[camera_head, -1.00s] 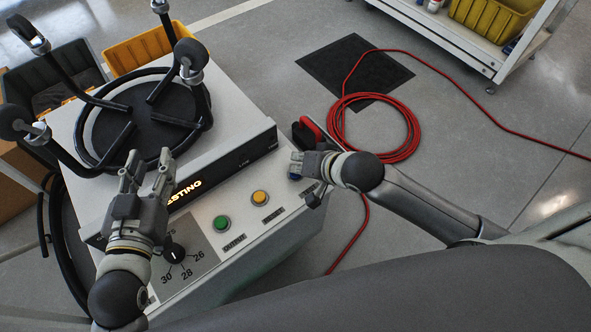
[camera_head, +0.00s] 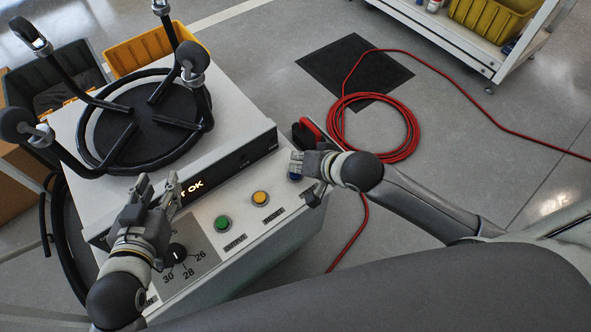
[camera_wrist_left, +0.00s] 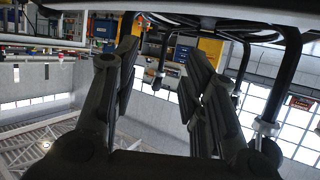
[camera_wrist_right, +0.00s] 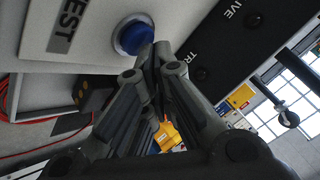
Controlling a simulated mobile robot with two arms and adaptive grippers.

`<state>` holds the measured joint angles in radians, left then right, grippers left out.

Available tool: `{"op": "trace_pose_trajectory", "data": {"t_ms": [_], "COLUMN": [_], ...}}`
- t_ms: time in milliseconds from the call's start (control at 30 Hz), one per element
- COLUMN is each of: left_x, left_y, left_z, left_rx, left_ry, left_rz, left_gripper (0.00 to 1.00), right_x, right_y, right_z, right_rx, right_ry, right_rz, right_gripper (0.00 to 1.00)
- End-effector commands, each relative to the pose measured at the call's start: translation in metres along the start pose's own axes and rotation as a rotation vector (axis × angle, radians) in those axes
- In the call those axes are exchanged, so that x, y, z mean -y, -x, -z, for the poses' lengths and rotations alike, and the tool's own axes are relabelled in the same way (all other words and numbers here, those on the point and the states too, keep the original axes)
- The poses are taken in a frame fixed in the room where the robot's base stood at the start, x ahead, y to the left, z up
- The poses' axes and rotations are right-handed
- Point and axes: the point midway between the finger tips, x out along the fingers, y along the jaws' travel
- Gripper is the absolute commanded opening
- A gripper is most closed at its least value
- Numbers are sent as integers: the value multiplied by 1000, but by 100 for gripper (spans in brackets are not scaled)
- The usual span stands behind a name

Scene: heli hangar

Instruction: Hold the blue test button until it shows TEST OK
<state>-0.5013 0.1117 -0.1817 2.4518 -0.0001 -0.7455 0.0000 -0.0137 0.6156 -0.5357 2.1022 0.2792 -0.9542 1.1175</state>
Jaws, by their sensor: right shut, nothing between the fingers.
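The blue test button (camera_wrist_right: 133,37) sits on a white panel beside a label ending in "EST" in the right wrist view. It shows partly beside my right gripper in the head view (camera_head: 293,177). My right gripper (camera_head: 297,164) is shut and empty, its tips (camera_wrist_right: 160,58) at the button's lower right edge; I cannot tell whether they touch it. The display (camera_head: 192,189) on the box's front shows "T OK" in lit letters, its start hidden by my left gripper. My left gripper (camera_head: 158,187) is open and empty above the panel's left part.
The panel also carries a green button (camera_head: 222,223), a yellow button (camera_head: 260,198) and a dial (camera_head: 177,254). A black wheeled frame (camera_head: 140,120) lies on the box top. A coiled red cable (camera_head: 375,128) and a black mat (camera_head: 352,70) lie on the floor, right.

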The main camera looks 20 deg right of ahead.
Motion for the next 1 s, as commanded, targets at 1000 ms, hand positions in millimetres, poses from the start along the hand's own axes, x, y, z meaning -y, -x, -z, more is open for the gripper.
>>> {"op": "trace_pose_trajectory", "data": {"t_ms": [1000], "left_x": [10], "left_y": [21], "left_z": [-57], "left_rx": [307], "left_ry": [0], "left_rz": [22], "left_gripper": [40], "right_x": [5], "right_y": [6], "right_z": [5], "right_rx": [-1], "right_ry": [0], "right_rz": [1], "right_gripper": [0]}}
